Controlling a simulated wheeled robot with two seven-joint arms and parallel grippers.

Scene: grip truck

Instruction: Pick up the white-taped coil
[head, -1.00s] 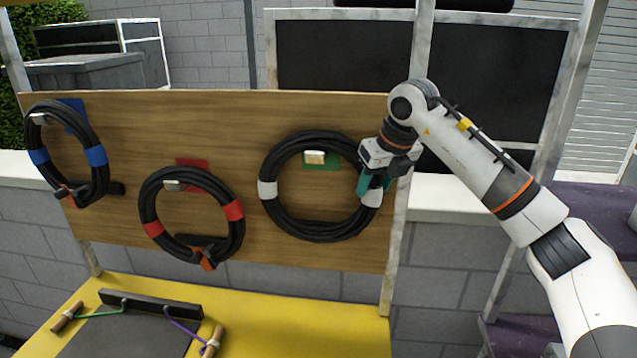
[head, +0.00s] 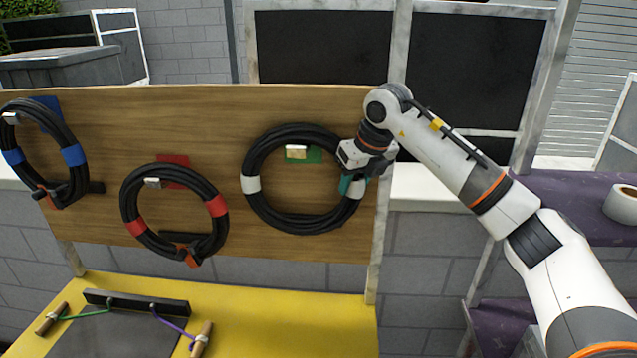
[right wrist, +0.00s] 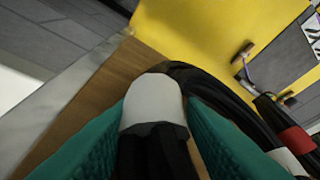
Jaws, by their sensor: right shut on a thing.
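The white-taped coil (head: 298,228) is a black cable ring with white tape on its left and right sides. It hangs on a peg (head: 296,152) with a green patch behind it, on the wooden board (head: 235,110). My right gripper (head: 352,186) is at the coil's right side, its teal fingers around the taped part. In the right wrist view, the white tape (right wrist: 152,102) and black cable lie between the two teal fingers (right wrist: 155,130), which are shut on the coil. My left gripper is not in view.
A red-taped coil (head: 130,205) and a blue-taped coil (head: 72,154) hang further left on the board. Below is a yellow surface (head: 290,315) with a dark panel and wooden-handled cords. A metal post (head: 385,235) stands just right of the coil.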

